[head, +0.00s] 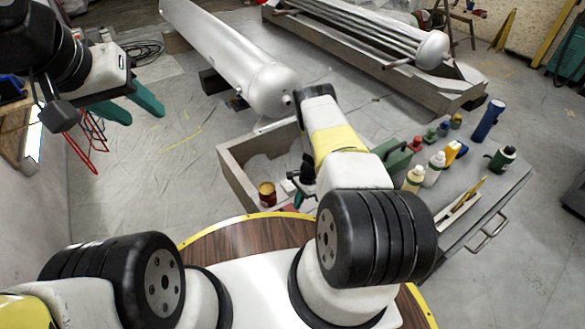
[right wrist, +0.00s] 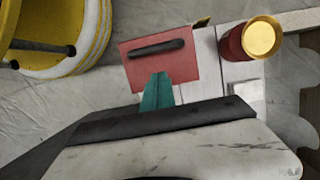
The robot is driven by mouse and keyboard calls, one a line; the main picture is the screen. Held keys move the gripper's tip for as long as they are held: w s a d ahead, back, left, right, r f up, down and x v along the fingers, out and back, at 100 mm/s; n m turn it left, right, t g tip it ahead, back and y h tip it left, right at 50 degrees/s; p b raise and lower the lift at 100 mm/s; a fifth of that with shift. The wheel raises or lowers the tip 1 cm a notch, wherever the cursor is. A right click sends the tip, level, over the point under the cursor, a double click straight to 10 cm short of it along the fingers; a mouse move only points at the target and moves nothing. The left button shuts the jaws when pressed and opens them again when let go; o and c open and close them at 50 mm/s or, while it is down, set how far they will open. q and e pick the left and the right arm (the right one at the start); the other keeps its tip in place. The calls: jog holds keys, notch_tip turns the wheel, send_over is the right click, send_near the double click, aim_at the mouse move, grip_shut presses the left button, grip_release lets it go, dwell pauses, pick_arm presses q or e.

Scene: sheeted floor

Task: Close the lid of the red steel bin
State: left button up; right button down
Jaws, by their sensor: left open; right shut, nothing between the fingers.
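A red rectangular panel with a dark bar handle, seemingly the lid of the red steel bin (right wrist: 178,72), lies in front of my right gripper in the right wrist view. The teal fingers of my right gripper (right wrist: 158,78) are shut and empty, overlapping the panel's lower edge in the picture; I cannot tell whether they touch it. How far the lid is open is unclear. In the head view my right arm hides most of this spot, with teal of the right gripper (head: 299,199) just showing. My left gripper (head: 146,117) is open and empty at the upper left.
A red can with a yellow top (right wrist: 248,41) stands beside the panel; the can (head: 267,195) also shows in the head view, inside a low grey-walled frame (head: 234,178). A grey bench (head: 490,200) with bottles stands right. A large silver tank (head: 225,50) lies behind.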

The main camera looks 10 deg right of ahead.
jog(key=shift+s+a+f, duration=0.15)
jog(key=shift+a+f, duration=0.05)
jog(key=shift+a, duration=0.3)
jog(key=shift+s+a+f, duration=0.2)
jog(key=shift+a+f, duration=0.05)
jog(key=shift+a, duration=0.25)
jog(key=shift+s+a+f, duration=0.15)
jog(key=shift+a+f, duration=0.05)
jog(key=shift+a, duration=0.3)
jog(key=shift+s+a+f, duration=0.25)
jog(key=shift+a+f, duration=0.1)
jog(key=shift+a, duration=0.2)
jog(key=shift+s+a+f, duration=0.25)
jog(key=shift+a+f, duration=0.1)
jog(key=shift+a, duration=0.15)
jog(key=d+r, duration=0.1)
jog(key=w+d+r, duration=0.2)
jog(key=d, duration=0.1)
jog(key=shift+d+r, duration=0.1)
jog(key=shift+r, duration=0.1)
notch_tip(320, 180, up, 11)
jog(key=x, duration=1.3)
jog(key=shift+s+f, duration=0.1)
jog(key=shift+f, duration=0.2)
